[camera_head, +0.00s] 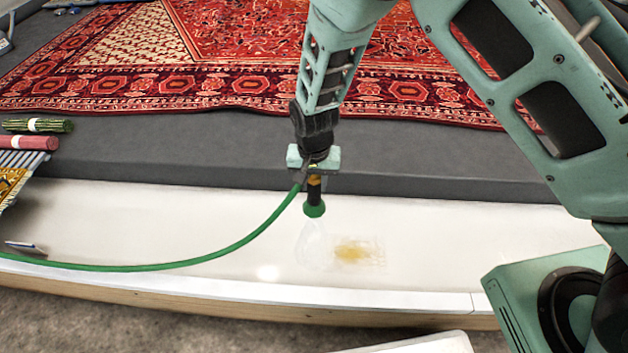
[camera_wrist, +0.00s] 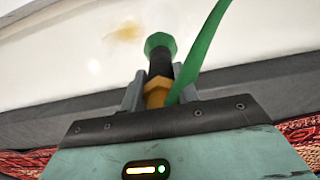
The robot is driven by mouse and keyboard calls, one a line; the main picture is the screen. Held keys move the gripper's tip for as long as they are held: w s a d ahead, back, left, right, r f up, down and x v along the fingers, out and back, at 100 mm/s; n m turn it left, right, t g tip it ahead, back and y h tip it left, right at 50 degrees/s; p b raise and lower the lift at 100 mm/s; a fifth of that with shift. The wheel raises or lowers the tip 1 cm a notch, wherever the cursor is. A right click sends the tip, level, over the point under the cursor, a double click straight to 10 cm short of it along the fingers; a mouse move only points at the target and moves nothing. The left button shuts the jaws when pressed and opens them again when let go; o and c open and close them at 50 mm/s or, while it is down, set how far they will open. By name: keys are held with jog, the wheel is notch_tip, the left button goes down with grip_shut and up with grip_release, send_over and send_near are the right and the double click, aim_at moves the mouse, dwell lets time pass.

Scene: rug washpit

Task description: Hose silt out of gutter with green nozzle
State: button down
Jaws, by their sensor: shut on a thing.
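My gripper (camera_head: 314,168) is shut on the green nozzle (camera_head: 314,210) and holds it above the white gutter (camera_head: 130,225), with its green tip pointing down. A green hose (camera_head: 215,252) runs from it to the left. A faint, clear spray shows below the tip. A yellow-brown silt patch (camera_head: 358,251) lies on the gutter floor, just right of the spray. In the wrist view, the nozzle (camera_wrist: 160,48) sits between the fingers of my gripper (camera_wrist: 158,92), and the silt patch (camera_wrist: 126,32) shows beyond it, to the left.
A red patterned rug (camera_head: 240,60) lies on the grey platform (camera_head: 230,150) behind the gutter. Rolled rugs (camera_head: 28,143) lie at the left. A small flat object (camera_head: 25,248) is in the gutter's left end. A wooden-sided white rim (camera_head: 200,292) runs along the front.

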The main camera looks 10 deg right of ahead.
aim_at(314, 192)
jog(key=shift+f+b, duration=1.7)
jog(key=shift+f, duration=0.4)
jog(key=shift+s+d+r, duration=0.1)
jog(key=shift+d, duration=0.7)
jog(key=s+d+r+b, duration=0.1)
jog(key=s+d+r, duration=0.1)
jog(key=d, duration=1)
jog(key=s+d+r+b, duration=0.2)
jog(key=s+d, duration=0.1)
jog(key=d, duration=0.9)
jog(key=shift+d, duration=0.2)
dwell(1.8)
dwell(0.5)
